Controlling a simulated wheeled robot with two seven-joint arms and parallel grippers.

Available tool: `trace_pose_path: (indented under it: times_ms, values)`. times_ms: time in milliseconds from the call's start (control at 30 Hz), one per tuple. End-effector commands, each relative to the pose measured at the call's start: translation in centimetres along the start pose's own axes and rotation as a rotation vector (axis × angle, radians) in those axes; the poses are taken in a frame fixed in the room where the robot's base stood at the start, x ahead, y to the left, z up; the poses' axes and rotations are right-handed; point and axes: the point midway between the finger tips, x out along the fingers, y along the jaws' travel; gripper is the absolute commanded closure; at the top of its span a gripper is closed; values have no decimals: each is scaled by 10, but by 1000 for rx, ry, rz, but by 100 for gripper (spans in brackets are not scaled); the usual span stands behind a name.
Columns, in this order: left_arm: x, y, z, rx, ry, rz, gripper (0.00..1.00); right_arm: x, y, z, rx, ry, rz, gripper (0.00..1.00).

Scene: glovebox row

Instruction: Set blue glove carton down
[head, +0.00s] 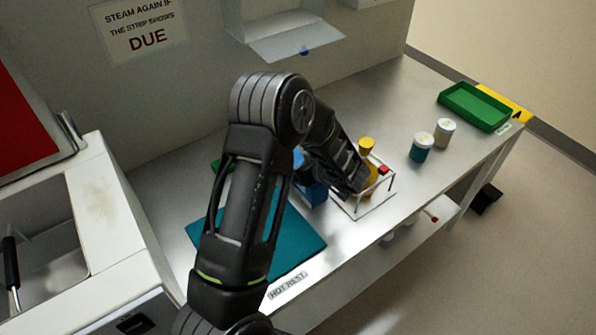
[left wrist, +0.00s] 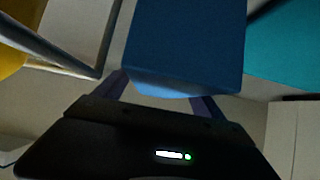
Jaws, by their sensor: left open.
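The blue glove carton (head: 313,192) is on the steel bench, between the teal mat and the white wire rack, partly hidden behind my left arm. In the left wrist view the carton (left wrist: 190,45) fills the top middle, with its near end between the fingers of my left gripper (left wrist: 163,95). The gripper is open around that end; I cannot tell whether a finger touches it. In the head view the fingers are hidden by my arm. My right gripper is not in view.
The teal mat (head: 300,247) lies left of the carton. The wire rack (head: 375,204) with a yellow bottle (head: 366,147) stands close on its right. Two white-lidded jars (head: 421,148) and a green tray (head: 474,107) are farther right. Bare bench lies between rack and jars.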

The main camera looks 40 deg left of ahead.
Motion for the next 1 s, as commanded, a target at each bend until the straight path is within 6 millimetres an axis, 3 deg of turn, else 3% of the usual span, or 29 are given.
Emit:
trace_pose_path:
  times_ms: [400,1000]
  values:
    - [0,0,0,0,0,0,20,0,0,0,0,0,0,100]
    - [0,0,0,0,0,0,68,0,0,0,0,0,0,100]
